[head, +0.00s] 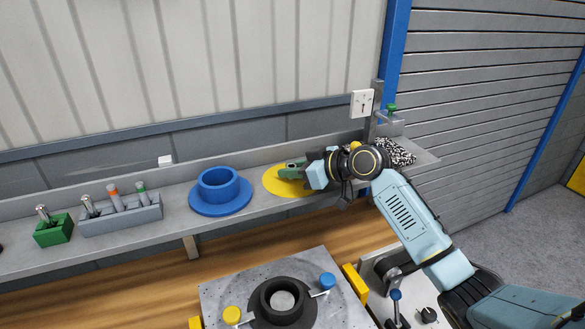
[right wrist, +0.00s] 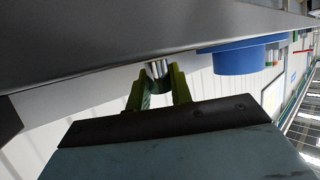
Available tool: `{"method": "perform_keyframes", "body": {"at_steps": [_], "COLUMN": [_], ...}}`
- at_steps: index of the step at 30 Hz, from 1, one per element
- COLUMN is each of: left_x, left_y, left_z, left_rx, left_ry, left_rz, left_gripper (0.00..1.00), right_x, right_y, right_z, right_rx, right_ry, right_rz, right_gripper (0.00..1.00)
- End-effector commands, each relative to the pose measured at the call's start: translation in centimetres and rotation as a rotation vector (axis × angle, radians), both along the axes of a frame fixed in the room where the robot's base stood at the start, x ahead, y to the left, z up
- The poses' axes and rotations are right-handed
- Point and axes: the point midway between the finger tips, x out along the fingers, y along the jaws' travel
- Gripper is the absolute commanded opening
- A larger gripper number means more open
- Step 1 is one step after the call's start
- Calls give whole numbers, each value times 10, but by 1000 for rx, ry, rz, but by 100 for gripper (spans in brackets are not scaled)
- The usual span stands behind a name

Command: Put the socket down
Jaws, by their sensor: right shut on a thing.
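My right gripper (head: 292,170) reaches in from the right and is over the yellow round mat (head: 275,184) on the grey shelf. In the right wrist view its two green fingers (right wrist: 158,90) are shut on a shiny metal socket (right wrist: 157,70). The socket's end is close to the shelf surface (right wrist: 110,60); I cannot tell whether it touches. In the head view the fingers hide the socket, and the gripper covers part of the mat. My left gripper is not in view.
A blue flanged ring (head: 220,190) stands left of the mat. Further left are a grey rack (head: 120,220) with several tools and a green block (head: 53,232). A speckled cloth-like thing (head: 398,152) lies right. A fixture with a black ring (head: 283,303) is below.

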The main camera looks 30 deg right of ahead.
Motion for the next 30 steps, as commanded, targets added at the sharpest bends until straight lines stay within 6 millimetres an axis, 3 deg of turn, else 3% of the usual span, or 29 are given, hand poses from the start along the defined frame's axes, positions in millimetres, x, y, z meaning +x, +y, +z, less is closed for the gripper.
{"method": "perform_keyframes", "body": {"at_steps": [10,11,16,26,30], "left_x": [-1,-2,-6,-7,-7], "left_y": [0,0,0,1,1], "left_z": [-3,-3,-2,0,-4], "left_rx": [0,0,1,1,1], "left_ry": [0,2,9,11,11], "left_rz": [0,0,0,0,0], "left_gripper": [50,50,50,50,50], "right_x": [0,0,0,0,-13], "right_y": [0,0,0,0,-11], "right_z": [-4,-4,-3,0,5], "right_rx": [-1,0,0,-1,-4], "right_ry": [-2,0,0,-2,-2], "right_rz": [-1,0,0,-1,-3], "right_gripper": [0,23,43,43,43]}}
